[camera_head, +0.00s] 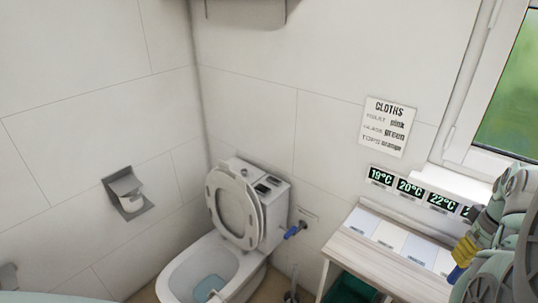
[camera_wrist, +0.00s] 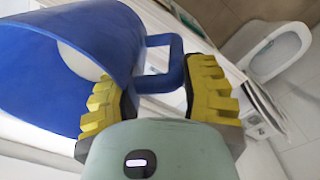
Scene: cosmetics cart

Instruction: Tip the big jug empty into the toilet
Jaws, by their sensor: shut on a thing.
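The big blue jug (camera_wrist: 110,35) fills the upper left of the wrist view. A pale round patch shows inside it; I cannot tell whether it is liquid. My gripper (camera_wrist: 157,80) has yellow ribbed fingers on both sides of the jug's blue handle and is shut on it. In the head view my arm is at the right edge, with a bit of yellow finger and blue beside the bench. The white toilet (camera_head: 187,268) stands low in the middle, lid and seat raised, bowl open. It also shows in the wrist view (camera_wrist: 275,45) at upper right, apart from the jug.
A pale bench (camera_head: 345,250) with several cards and temperature displays stands right of the toilet, below a window (camera_head: 508,100). A green crate (camera_head: 350,288) is under it. A paper holder (camera_head: 128,195) is on the left wall. A cloths sign (camera_head: 387,126) hangs above the bench.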

